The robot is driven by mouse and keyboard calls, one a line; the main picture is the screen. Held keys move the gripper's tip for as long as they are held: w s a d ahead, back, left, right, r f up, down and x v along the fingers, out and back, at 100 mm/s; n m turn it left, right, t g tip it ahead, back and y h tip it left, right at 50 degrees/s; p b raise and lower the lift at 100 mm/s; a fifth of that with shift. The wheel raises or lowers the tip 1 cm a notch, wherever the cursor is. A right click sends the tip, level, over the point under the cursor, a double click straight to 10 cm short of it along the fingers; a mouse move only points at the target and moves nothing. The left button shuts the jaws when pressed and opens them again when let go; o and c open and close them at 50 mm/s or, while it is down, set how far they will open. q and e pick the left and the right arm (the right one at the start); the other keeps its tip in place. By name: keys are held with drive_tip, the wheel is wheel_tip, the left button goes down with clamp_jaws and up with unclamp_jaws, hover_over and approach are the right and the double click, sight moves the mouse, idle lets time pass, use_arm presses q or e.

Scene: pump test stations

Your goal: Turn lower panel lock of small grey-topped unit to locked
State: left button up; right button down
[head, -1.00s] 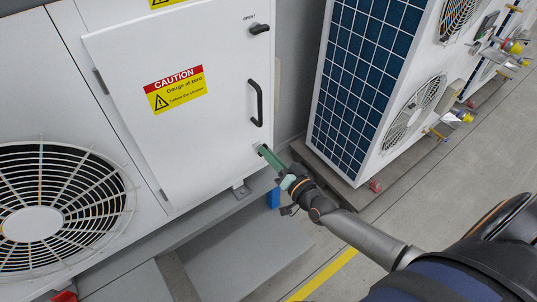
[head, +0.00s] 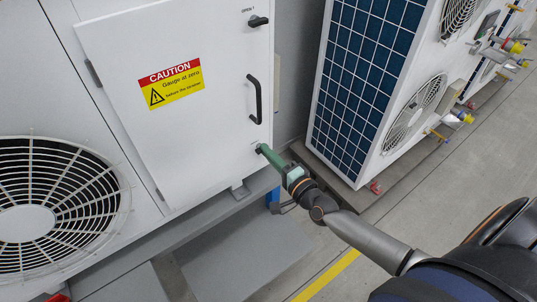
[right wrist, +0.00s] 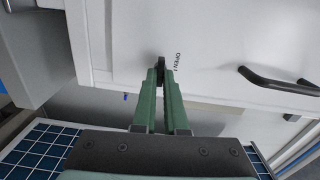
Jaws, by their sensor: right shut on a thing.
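The white panel door (head: 170,120) of the unit fills the left half of the head view. The unit's top is out of view. The lower panel lock (right wrist: 161,64) is a small black knob near the door's lower corner, with the word OPEN printed beside it in the right wrist view. My right gripper (head: 264,150) reaches it from the lower right, its green fingers (right wrist: 160,85) shut on the knob. The fingers hide most of the knob, so I cannot tell its exact angle. My left gripper is not in view.
An upper black lock (head: 258,21) and a black door handle (head: 256,99) are on the same door. A caution label (head: 171,85) and a fan grille (head: 60,205) are to the left. A neighbouring unit with a blue grid panel (head: 365,75) stands close on the right.

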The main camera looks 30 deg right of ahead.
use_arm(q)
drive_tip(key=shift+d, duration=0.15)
use_arm(e)
drive_tip(key=shift+m, duration=0.5)
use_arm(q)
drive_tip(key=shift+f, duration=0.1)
use_arm(e)
drive_tip(key=c, duration=1)
unclamp_jaws()
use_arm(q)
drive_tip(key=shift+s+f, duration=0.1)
use_arm(e)
drive_tip(key=shift+o, duration=0.2)
drive_tip(key=s+d, duration=0.1)
drive_tip(key=s, duration=1.1)
drive_tip(key=shift+s+d, duration=0.2)
drive_tip(key=shift+d, duration=0.15)
